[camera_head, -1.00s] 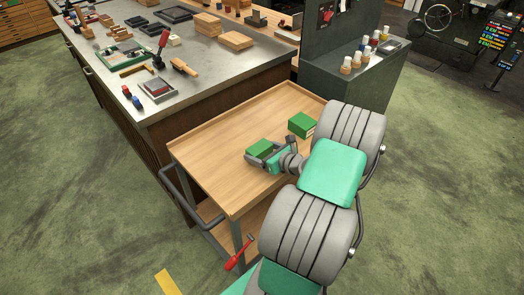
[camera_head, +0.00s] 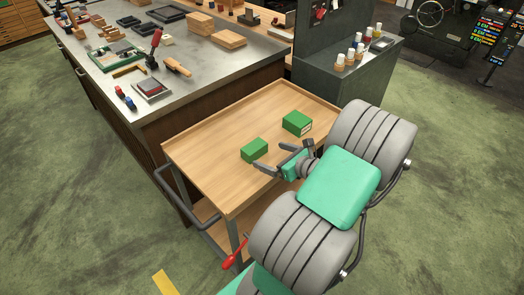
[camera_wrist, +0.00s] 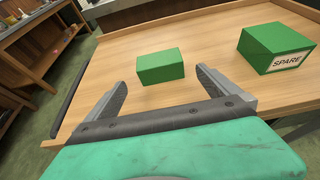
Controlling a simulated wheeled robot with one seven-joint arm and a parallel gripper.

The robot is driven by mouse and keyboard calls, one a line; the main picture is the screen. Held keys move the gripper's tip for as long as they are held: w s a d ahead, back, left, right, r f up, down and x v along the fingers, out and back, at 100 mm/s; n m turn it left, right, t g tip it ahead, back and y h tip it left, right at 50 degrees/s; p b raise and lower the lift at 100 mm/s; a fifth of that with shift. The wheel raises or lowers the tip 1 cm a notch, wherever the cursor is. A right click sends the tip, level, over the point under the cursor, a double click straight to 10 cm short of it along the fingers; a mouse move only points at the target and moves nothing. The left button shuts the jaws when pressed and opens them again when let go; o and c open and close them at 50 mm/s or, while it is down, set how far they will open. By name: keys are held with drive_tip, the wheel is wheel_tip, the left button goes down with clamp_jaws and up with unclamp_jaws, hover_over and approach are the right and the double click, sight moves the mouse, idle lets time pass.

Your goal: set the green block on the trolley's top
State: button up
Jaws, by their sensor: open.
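A plain green block (camera_head: 254,150) rests on the wooden top of the trolley (camera_head: 215,165), near its middle. In the wrist view the green block (camera_wrist: 160,66) sits ahead of my fingertips and apart from them. My gripper (camera_head: 280,157) is open and empty, just to the right of the block in the head view. In the wrist view my gripper's two fingers (camera_wrist: 158,82) are spread wide with only trolley top between them.
A green box labelled SPARE (camera_wrist: 276,48) stands on the trolley to the right of the block; it also shows in the head view (camera_head: 297,123). A steel-topped workbench (camera_head: 200,85) with tools borders the trolley's far side. The trolley's left part is clear.

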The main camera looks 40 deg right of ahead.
drive_tip(key=v, duration=0.3)
drive_tip(key=w+a+n+g, duration=0.1)
drive_tip(key=a+n, duration=0.1)
drive_tip(key=w+a+n+g+y, duration=0.1)
drive_tip(key=a+n, duration=0.1)
drive_tip(key=w+a+n+y, duration=0.1)
drive_tip(key=w+a+n, duration=0.1)
drive_tip(key=shift+a+g, duration=0.2)
drive_tip(key=shift+g, duration=0.2)
drive_tip(key=a+n+g, duration=0.1)
drive_tip(key=a+n, duration=0.2)
drive_tip(key=w+a+n+g, duration=0.1)
drive_tip(key=a+n, duration=0.2)
drive_tip(key=w+a+n+g+y, duration=0.1)
drive_tip(key=a+n, duration=0.2)
drive_tip(key=shift+r+g, duration=0.35)
drive_tip(key=shift+g, duration=0.05)
drive_tip(key=s+a+r+n+g+h, duration=0.1)
drive_tip(key=s+a+r+n+g, duration=0.1)
drive_tip(key=s+a+r+n, duration=0.2)
drive_tip(key=s+a+r+n+g+h, duration=0.1)
drive_tip(key=s+a+r+n+h, duration=0.1)
drive_tip(key=a+n, duration=0.9)
wheel_tip(320, 180, up, 2)
drive_tip(key=s+n, duration=0.1)
drive_tip(key=n, duration=0.4)
drive_tip(key=shift+s+a+r+n+g, duration=0.25)
drive_tip(key=shift+s+a+n+g, duration=0.1)
drive_tip(key=shift+n+g, duration=0.05)
